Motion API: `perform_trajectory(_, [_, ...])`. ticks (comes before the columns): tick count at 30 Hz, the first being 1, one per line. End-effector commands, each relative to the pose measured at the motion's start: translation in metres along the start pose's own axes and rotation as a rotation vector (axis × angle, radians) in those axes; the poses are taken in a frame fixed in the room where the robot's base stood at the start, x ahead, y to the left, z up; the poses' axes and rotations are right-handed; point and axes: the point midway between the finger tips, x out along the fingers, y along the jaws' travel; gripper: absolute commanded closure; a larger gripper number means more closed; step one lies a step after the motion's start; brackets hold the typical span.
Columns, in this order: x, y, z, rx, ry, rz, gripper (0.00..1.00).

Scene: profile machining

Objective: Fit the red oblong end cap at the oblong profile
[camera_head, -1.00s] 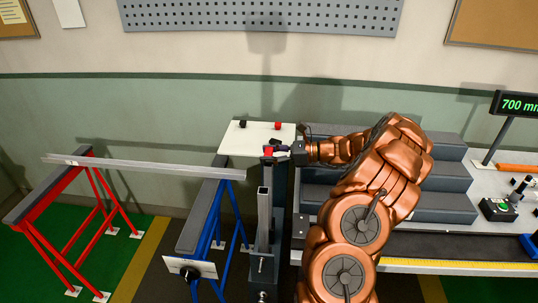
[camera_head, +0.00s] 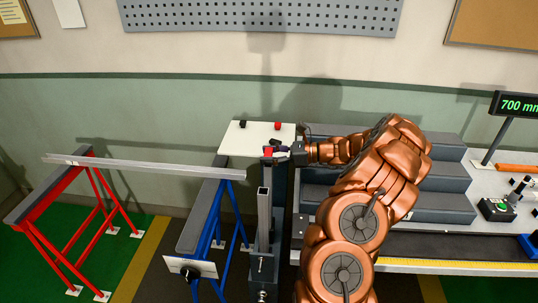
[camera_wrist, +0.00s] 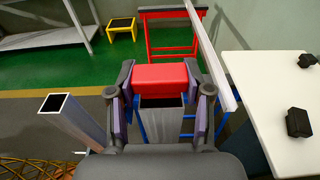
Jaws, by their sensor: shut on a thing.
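The red oblong end cap (camera_wrist: 160,77) lies between the two fingers of my gripper (camera_wrist: 161,92), which is shut on it. In the head view the red cap (camera_head: 268,152) shows at the tip of my gripper (camera_head: 274,149), to the left of my arm. In the wrist view the oblong profile (camera_wrist: 160,115) stands upright between the fingers, its dark open end just below the cap in the picture. The cap's far edge and the profile's far rim are hidden. I cannot tell whether cap and profile touch.
An open square profile (camera_head: 264,212) stands upright nearby; it also shows in the wrist view (camera_wrist: 70,118). A long bar (camera_head: 150,166) rests on red and blue trestles.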

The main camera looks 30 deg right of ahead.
Motion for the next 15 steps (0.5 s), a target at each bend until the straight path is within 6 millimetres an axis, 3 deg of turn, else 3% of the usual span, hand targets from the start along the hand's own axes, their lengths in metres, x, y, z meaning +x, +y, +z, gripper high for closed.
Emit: perform_trajectory(15, [0.0007,0.0001,-0.0046,0.000,0.000,0.000,0.64])
